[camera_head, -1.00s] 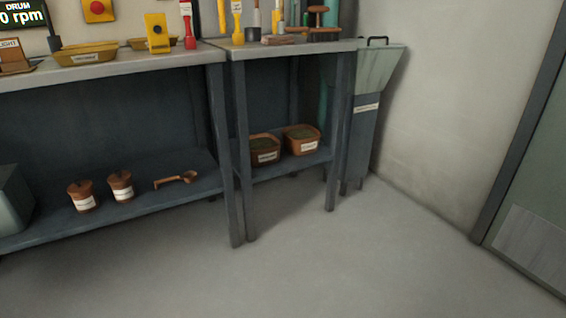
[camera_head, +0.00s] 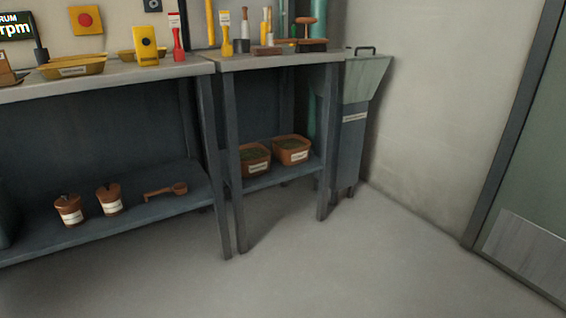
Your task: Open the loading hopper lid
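The loading hopper (camera_head: 366,82) stands in the corner at the right end of the benches. It has a pale green-grey flared top on a dark blue-grey body with a white label. A dark handle (camera_head: 365,50) sits on its top, where the lid (camera_head: 372,56) appears closed, though it is seen at a shallow angle. The bench hides part of its left side. Neither of my grippers is in view.
Two workbenches (camera_head: 118,77) with lower shelves run along the back wall, with yellow trays and hand tools on top. A door (camera_head: 530,190) is at right. The floor (camera_head: 360,260) is clear.

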